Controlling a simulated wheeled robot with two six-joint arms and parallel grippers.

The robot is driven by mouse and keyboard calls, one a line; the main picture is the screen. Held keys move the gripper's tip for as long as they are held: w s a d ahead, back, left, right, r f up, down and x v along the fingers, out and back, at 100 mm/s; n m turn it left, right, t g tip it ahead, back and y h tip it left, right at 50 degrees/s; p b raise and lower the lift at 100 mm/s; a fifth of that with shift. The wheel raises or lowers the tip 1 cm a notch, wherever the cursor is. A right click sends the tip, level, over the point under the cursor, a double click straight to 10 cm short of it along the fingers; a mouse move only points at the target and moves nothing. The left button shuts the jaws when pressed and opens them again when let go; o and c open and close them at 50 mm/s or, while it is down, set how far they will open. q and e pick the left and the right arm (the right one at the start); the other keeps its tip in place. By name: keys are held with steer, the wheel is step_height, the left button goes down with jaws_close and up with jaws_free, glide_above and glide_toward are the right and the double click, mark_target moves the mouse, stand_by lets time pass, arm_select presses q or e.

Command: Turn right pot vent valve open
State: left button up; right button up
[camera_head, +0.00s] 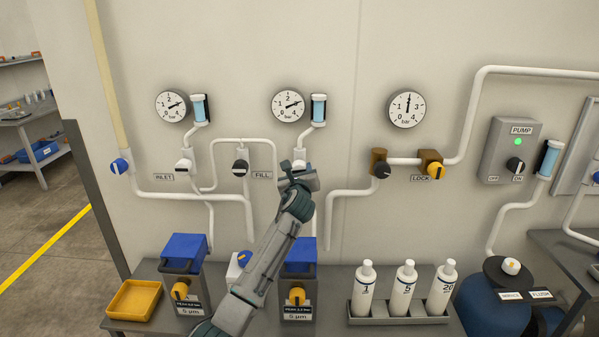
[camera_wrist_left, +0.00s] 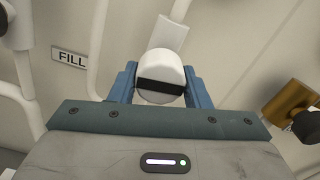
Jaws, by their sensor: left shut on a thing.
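A white valve knob with a black band (camera_wrist_left: 160,72) sits on the white pipework right of the FILL label. In the head view its white body (camera_head: 299,155) shows just above my gripper, below the right blue-windowed tube (camera_head: 319,108). My left gripper (camera_head: 298,180) is at this knob, with its blue fingers on either side (camera_wrist_left: 160,88) and shut on it. The gripper hides most of the knob in the head view. The right filter pot (camera_head: 300,256), blue-topped with an orange knob (camera_head: 297,296), stands below on the bench. My right gripper is not in view.
Pipes and gauges (camera_head: 289,104) line the wall around the gripper. A black-handled FILL valve (camera_head: 240,167) is to the left; a brass valve (camera_head: 379,163) is to the right. Bottles in a rack (camera_head: 390,320) and a yellow tray (camera_head: 134,299) occupy the bench.

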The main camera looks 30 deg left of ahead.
arm_select(q)
steer(key=n, duration=0.4)
steer(key=shift+d, duration=0.1)
steer(key=n+b, duration=0.1)
steer(key=n, duration=0.3)
steer(key=n+b, duration=0.2)
steer(key=n, duration=0.2)
steer(key=shift+w+n, duration=0.1)
steer(key=shift+n, duration=0.2)
steer(key=shift+r+n+b, duration=0.15)
steer(key=shift+n+b, duration=0.8)
steer(key=shift+n, duration=0.95)
steer(key=o, duration=1)
